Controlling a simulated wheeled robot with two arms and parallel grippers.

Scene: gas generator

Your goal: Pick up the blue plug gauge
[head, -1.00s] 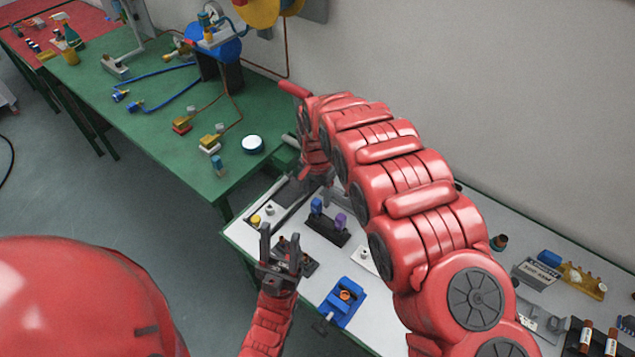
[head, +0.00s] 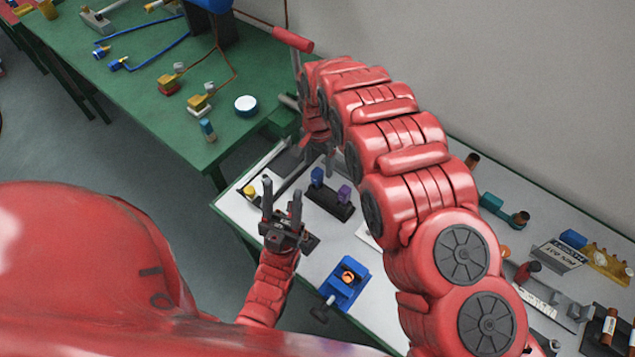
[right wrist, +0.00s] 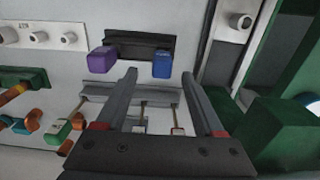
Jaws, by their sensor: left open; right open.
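The blue plug gauge (head: 317,176) stands upright in a black holder (head: 322,200) on the white-topped bench, beside a purple plug gauge (head: 344,194). In the right wrist view, the blue gauge (right wrist: 162,63) shows just beyond the fingertips, nearer the right finger, with the purple gauge (right wrist: 102,60) to the left. My right gripper (right wrist: 158,76) is open and empty between its fingers. In the head view it points down behind the holder, partly hidden by its own arm. My left gripper (head: 282,190) is open and empty, fingers up, left of the holder.
A blue vise-like fixture (head: 345,283) sits in front of the holder. A green table (head: 180,135) with hoses, fittings and a white-topped round part (head: 246,105) adjoins at the back left. Several tools and a labelled block (head: 558,256) lie at the right. A wall stands behind.

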